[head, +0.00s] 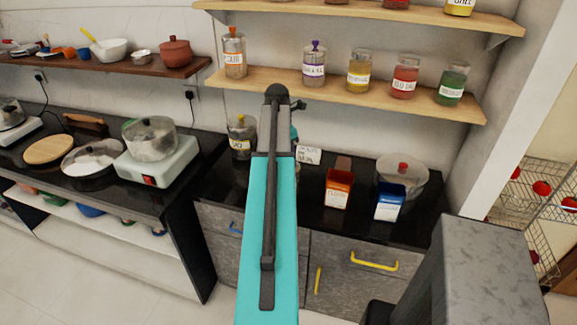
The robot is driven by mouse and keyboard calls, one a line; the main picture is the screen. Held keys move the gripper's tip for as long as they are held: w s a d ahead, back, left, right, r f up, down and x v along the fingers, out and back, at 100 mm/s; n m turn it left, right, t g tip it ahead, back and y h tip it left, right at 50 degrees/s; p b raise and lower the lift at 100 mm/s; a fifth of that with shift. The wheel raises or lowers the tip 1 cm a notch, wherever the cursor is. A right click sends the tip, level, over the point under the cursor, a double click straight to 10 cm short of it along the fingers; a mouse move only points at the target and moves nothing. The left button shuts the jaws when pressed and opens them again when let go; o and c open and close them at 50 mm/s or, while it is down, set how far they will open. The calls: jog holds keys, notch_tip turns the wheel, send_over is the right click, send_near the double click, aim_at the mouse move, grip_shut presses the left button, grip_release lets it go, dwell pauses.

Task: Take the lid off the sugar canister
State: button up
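A clear jar with an orange lid (234,55) stands upright at the left end of the middle wooden shelf. Its small label seems to read sugar, and the lid is on it. My teal arm reaches up the middle of the head view, and its dark joint ends just below this shelf, to the right of and lower than the jar. My gripper is hidden behind the arm, so I cannot see its fingers or whether it holds anything.
A purple-lidded jar (314,65) and several spice jars share the shelf (400,107). On the black counter below are a labelled jar (241,138), red box (338,188), blue box (389,203) and clear pot (403,178). A cooker with a pot (150,140) stands left.

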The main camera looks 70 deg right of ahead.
dwell(0.3)
grip_shut()
jog(key=shift+r, duration=0.2)
jog(key=shift+r+b, duration=0.75)
jog(key=shift+r, duration=0.6)
jog(key=shift+a+r, duration=0.15)
jog(key=shift+a, duration=0.05)
jog(key=s+a+b, duration=0.1)
jog(key=a+b, duration=0.1)
jog(key=a, duration=0.5)
jog(key=s+a+r+b, duration=0.1)
jog(key=a, duration=0.7)
jog(key=shift+s+a+r+b, duration=0.2)
jog(key=shift+s+r+b, duration=0.1)
jog(key=shift+b, duration=0.1)
